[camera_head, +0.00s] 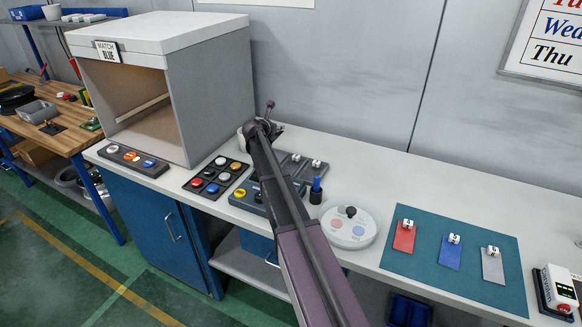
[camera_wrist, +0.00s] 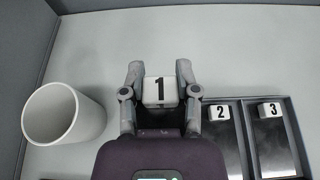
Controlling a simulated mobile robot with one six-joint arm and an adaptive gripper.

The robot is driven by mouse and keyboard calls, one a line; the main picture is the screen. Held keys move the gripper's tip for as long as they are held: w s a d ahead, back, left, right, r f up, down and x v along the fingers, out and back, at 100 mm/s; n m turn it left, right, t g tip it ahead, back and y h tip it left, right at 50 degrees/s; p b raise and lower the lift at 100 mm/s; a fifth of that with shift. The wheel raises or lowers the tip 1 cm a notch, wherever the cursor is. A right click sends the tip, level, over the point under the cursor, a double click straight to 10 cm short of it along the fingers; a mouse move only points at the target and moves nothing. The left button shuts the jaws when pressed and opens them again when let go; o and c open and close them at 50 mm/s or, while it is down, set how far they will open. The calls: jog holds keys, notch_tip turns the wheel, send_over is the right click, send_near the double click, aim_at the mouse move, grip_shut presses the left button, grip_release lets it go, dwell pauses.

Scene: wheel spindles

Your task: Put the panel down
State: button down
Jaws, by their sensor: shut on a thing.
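My gripper (camera_wrist: 160,72) is shut on the white block numbered 1 (camera_wrist: 160,91), the grip block of the panel. The panel's plate is mostly hidden behind my gripper and wrist, and I cannot tell whether it touches the surface below. Two dark panels with white blocks numbered 2 (camera_wrist: 219,112) and 3 (camera_wrist: 270,109) lie side by side in a dark tray (camera_wrist: 295,125) to the right. In the head view my gripper (camera_head: 262,128) is at the back of the bench, left of the tray (camera_head: 322,175), largely hidden by my arm.
A white cup (camera_wrist: 62,112) stands close left of my gripper. A grey booth (camera_head: 212,95) rises on the left. A teal mat (camera_head: 470,220) holds red, blue and grey panels.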

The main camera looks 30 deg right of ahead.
jog(key=shift+f, duration=0.1)
jog(key=b, duration=0.6)
send_over(278, 155)
jog(key=f, duration=0.6)
jog(key=shift+w, duration=0.2)
jog(key=shift+f, duration=0.15)
jog(key=shift+f+b, duration=1.8)
jog(key=shift+b, duration=0.2)
jog(key=shift+f+b, duration=0.3)
jog(key=shift+s+f+b, duration=0.15)
jog(key=shift+f+b, duration=0.05)
jog(key=shift+b, duration=0.15)
jog(key=shift+c, duration=1.8)
grip_release()
jog(key=shift+s, duration=0.1)
